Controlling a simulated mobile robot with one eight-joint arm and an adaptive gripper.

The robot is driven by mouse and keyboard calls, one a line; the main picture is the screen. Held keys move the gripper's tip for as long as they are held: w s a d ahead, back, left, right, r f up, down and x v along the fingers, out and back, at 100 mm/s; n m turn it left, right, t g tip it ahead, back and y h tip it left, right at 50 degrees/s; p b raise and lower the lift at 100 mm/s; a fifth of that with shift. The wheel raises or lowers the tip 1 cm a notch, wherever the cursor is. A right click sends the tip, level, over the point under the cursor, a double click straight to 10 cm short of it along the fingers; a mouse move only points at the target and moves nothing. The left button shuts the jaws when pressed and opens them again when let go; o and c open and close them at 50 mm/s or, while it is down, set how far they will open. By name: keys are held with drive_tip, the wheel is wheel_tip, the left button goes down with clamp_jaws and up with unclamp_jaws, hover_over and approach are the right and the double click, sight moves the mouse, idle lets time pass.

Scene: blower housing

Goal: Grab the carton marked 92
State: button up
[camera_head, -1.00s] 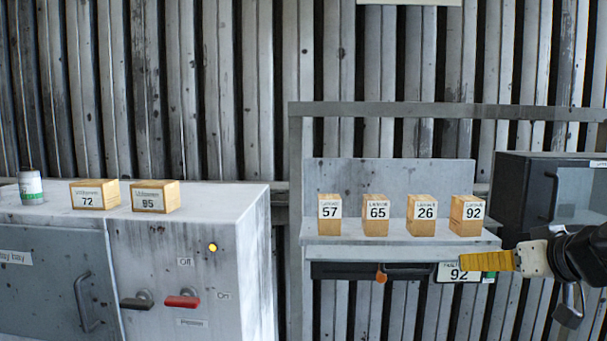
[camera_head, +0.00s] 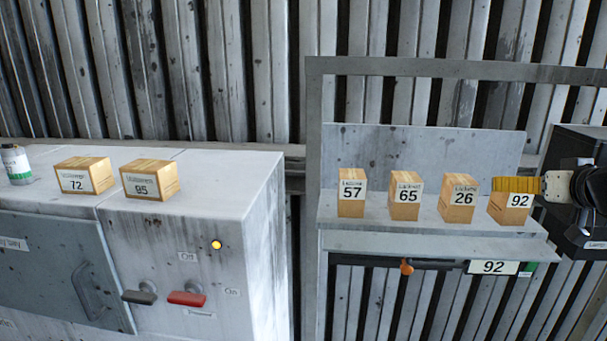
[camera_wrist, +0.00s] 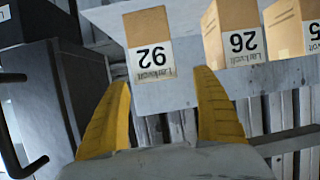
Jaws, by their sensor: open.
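The carton marked 92 (camera_head: 512,208) is a small brown box with a white label, the rightmost of the row on the grey shelf (camera_head: 420,237). In the wrist view the carton marked 92 (camera_wrist: 150,45) appears upside down, ahead of and between the fingers. My gripper (camera_head: 497,184) has yellow fingers and overlaps the top of this carton in the head view. In the wrist view my gripper (camera_wrist: 163,92) is open and empty, its two fingers spread apart. A sign reading 92 (camera_head: 492,267) hangs on the shelf's front.
Cartons marked 26 (camera_head: 458,198), 65 (camera_head: 406,196) and 57 (camera_head: 352,192) stand left of it. A dark cabinet (camera_wrist: 32,95) is close beside the shelf. Cartons 72 (camera_head: 84,176) and 95 or 85 (camera_head: 150,180) sit on the grey machine (camera_head: 230,180).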

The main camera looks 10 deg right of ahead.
drive_tip(key=shift+w+d, duration=0.2)
drive_tip(key=shift+w, duration=0.3)
drive_tip(key=x, duration=0.3)
drive_tip(key=shift+d+f+p, duration=0.15)
drive_tip(key=shift+d+p, duration=0.05)
drive_tip(key=shift+p, duration=0.2)
drive_tip(key=shift+s+a, duration=0.2)
drive_tip(key=shift+s, duration=0.15)
drive_tip(key=c, duration=1.4)
